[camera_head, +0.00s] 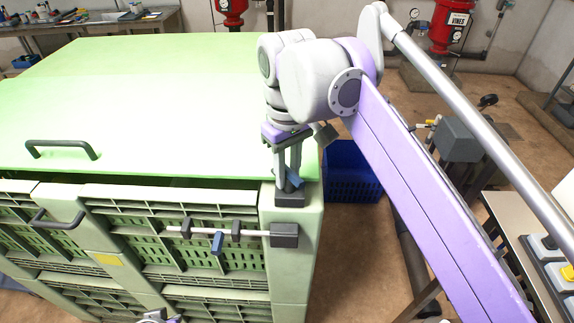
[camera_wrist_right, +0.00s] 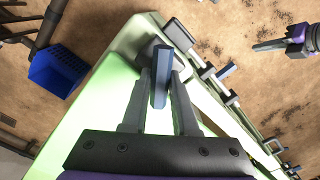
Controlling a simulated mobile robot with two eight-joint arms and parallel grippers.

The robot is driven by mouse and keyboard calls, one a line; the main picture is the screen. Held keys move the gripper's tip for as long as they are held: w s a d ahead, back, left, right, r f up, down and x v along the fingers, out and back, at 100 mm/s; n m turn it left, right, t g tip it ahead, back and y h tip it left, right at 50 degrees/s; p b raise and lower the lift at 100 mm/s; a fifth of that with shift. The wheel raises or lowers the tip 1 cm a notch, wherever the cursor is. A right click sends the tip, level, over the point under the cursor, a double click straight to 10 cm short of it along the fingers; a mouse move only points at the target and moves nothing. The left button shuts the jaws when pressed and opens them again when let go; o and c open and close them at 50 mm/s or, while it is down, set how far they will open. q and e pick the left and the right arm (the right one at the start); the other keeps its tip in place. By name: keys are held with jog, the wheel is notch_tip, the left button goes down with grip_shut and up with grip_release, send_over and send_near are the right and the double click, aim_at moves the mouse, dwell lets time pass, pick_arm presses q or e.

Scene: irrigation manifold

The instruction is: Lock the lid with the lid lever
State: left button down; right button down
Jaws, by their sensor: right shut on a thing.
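The pale green lid (camera_head: 130,110) lies over the large green crate (camera_head: 293,260), with a dark gap along its front edge. The blue lid lever (camera_head: 294,178) stands at the crate's front right corner, beside a dark block (camera_head: 290,200). My right gripper (camera_head: 289,180) points down there, shut on the lever. In the right wrist view the blue lever (camera_wrist_right: 160,80) sits between the two grey fingers. A small part of my left gripper (camera_head: 160,316) shows at the bottom edge; its fingers cannot be made out.
A sliding bar with a blue handle (camera_head: 217,243) runs along the crate's front into a dark block (camera_head: 284,235). A black handle (camera_head: 62,148) is on the lid. A blue bin (camera_head: 352,175) stands on the floor right of the crate. A table (camera_head: 505,215) is at right.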

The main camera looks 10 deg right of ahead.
aim_at(290, 168)
jog(key=m, duration=0.2)
jog(key=m+p, duration=0.1)
jog(key=shift+d+r+m, duration=0.15)
jog(key=shift+m, duration=0.25)
pick_arm(q)
jog(key=shift+w+r+p, duration=0.25)
jog(key=shift+w+r, duration=0.1)
jog(key=shift+r, duration=0.45)
jog(key=shift+w+r+p, duration=0.2)
jog(key=shift+w+r, duration=0.15)
jog(key=shift+r, duration=0.45)
pick_arm(e)
jog(key=shift+d+m, duration=0.1)
jog(key=shift+m, duration=1.8)
jog(key=c, duration=0.7)
grip_release()
notch_tip(290, 168, up, 11)
jog(key=shift+w+f+p, duration=0.1)
jog(key=shift+f+p, duration=0.1)
jog(key=shift+p, duration=0.5)
pick_arm(q)
jog(key=shift+w+r+t, duration=0.15)
jog(key=shift+w+r, duration=0.15)
jog(key=shift+r, duration=0.2)
jog(key=shift+w+r+t, duration=0.15)
jog(key=shift+w+r, duration=0.1)
jog(key=shift+r, duration=0.25)
